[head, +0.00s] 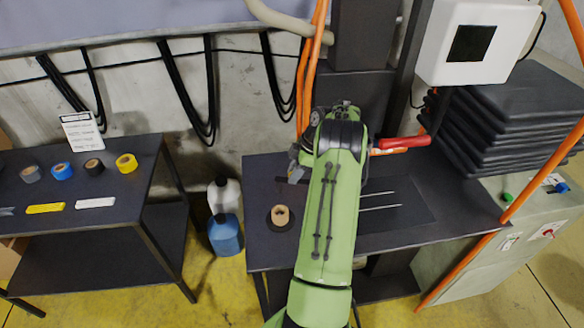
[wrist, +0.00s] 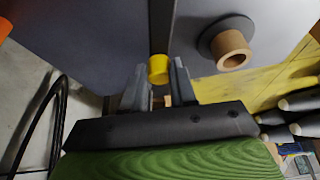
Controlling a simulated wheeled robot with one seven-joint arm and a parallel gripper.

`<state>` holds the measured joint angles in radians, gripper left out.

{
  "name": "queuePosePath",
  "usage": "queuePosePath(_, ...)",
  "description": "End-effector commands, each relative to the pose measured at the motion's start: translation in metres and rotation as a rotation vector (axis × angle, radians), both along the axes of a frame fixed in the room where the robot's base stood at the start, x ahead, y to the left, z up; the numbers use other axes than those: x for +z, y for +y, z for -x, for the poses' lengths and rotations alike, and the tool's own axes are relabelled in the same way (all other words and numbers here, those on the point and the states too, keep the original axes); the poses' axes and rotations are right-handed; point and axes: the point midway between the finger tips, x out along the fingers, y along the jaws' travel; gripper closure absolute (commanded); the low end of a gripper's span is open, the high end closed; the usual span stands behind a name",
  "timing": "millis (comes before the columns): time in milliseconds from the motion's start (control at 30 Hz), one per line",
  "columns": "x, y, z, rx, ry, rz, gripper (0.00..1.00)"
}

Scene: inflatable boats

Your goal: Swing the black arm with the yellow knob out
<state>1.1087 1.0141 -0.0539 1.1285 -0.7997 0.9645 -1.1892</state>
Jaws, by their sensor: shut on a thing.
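The yellow knob (wrist: 158,69) sits between the two fingers of my gripper (wrist: 158,84) in the wrist view, and the fingers are shut on it. The black arm (wrist: 163,28) runs from the knob toward the top of the wrist view. In the head view my green arm reaches over the dark table, and my gripper (head: 295,173) is at its left side. A short piece of the black arm (head: 281,180) shows beside the gripper there. The knob is hidden in the head view, and so is most of the black arm.
A tan ring on a black disc (head: 281,215) stands on the table (head: 262,250) near the gripper. Orange pipes (head: 306,70) and a red-handled tool (head: 404,142) are close behind and right. A left table (head: 140,210) holds tape rolls. Blue and white jugs (head: 226,235) stand between.

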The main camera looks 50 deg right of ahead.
Motion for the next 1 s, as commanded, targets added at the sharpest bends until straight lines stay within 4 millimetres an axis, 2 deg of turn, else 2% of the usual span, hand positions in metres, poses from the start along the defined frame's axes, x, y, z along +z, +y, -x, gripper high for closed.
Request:
queuePosePath(300, 0.0017, -0.0053, -0.003, 0.121, 0.002, -0.001, 1.0)
queuePosePath(867, 0.0007, -0.0065, -0.0046, 0.148, -0.001, 0.003, 1.0)
queuePosePath(900, 0.0007, -0.0065, -0.0047, 0.148, -0.001, 0.003, 0.68)
queuePosePath(1000, 0.0005, -0.0064, -0.0047, 0.148, 0.0, 0.002, 0.52)
